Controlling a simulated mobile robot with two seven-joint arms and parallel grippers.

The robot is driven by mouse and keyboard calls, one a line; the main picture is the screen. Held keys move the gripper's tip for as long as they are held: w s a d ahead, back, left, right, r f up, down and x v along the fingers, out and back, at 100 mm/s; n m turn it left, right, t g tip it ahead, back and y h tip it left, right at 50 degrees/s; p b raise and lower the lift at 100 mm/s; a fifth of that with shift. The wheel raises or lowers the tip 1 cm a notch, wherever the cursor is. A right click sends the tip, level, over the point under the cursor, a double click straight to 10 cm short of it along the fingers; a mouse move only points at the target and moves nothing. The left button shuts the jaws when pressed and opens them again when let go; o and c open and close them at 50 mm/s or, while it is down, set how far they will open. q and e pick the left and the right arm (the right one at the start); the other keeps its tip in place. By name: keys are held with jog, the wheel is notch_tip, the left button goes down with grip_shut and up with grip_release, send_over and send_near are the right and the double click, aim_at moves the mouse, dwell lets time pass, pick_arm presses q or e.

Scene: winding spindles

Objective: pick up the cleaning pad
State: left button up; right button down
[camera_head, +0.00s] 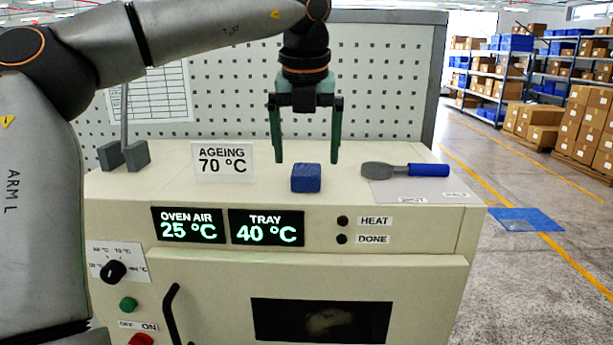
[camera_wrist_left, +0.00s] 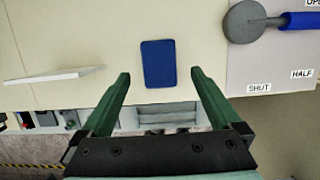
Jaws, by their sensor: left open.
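The cleaning pad, a small blue block (camera_head: 306,178), sits on the cream top of the oven cabinet (camera_head: 350,205), near its front edge. In the left wrist view the pad (camera_wrist_left: 158,63) shows its flat blue top between and just beyond my fingertips. My left gripper (camera_head: 306,160) points down above the pad, open and empty, with a finger to each side. It also shows in the left wrist view (camera_wrist_left: 160,75). The fingers do not appear to touch the pad. My right gripper is not in view.
A sign reading AGEING 70 °C (camera_head: 223,162) stands left of the pad. A blue-handled grey tool (camera_head: 405,170) lies on a pale labelled plate (camera_head: 425,190) to the right. Grey blocks (camera_head: 124,156) stand at the far left. A perforated panel (camera_head: 380,80) rises behind.

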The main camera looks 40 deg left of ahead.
aim_at(306, 169)
pick_arm(q)
jog(key=x, duration=0.3)
jog(key=shift+w+a+f, duration=0.2)
jog(key=shift+a+f, duration=0.05)
jog(key=shift+f, duration=0.05)
jog(key=c, duration=1.4)
jog(key=shift+c, duration=0.2)
jog(key=shift+r, duration=0.1)
